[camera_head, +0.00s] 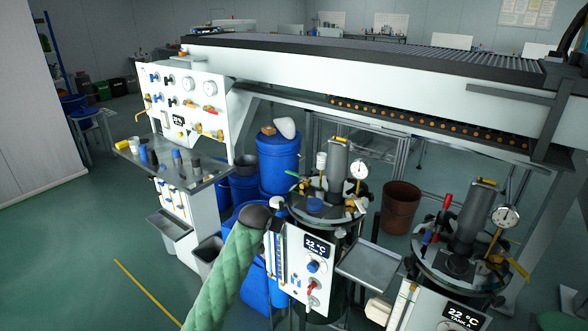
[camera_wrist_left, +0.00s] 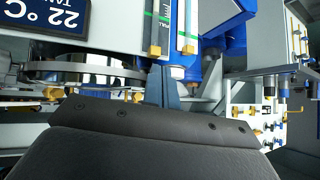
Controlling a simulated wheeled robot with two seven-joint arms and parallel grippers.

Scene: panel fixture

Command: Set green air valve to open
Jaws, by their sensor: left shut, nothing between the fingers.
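My left arm, in a green padded sleeve, reaches up to the left side of the middle tank's control box (camera_head: 310,262). In the left wrist view my left gripper (camera_wrist_left: 166,88) is shut and empty, its fingers pointing towards two slim gauge tubes (camera_wrist_left: 174,28). The tubes have greenish edges and yellow fittings (camera_wrist_left: 155,50) at the near end. The fingers look close to them; contact cannot be told. In the head view the gauge strip (camera_head: 277,252) is beside my wrist, which hides part of it. I cannot tell which fitting is the green air valve. My right gripper is not seen.
The box carries a 22 °C display (camera_head: 318,246) and a red-handled valve (camera_head: 313,286). A metal shelf (camera_head: 368,265) juts out to its right. Tank A (camera_head: 470,255) stands at the right. A white valve panel (camera_head: 186,103) and blue barrels (camera_head: 279,165) stand behind.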

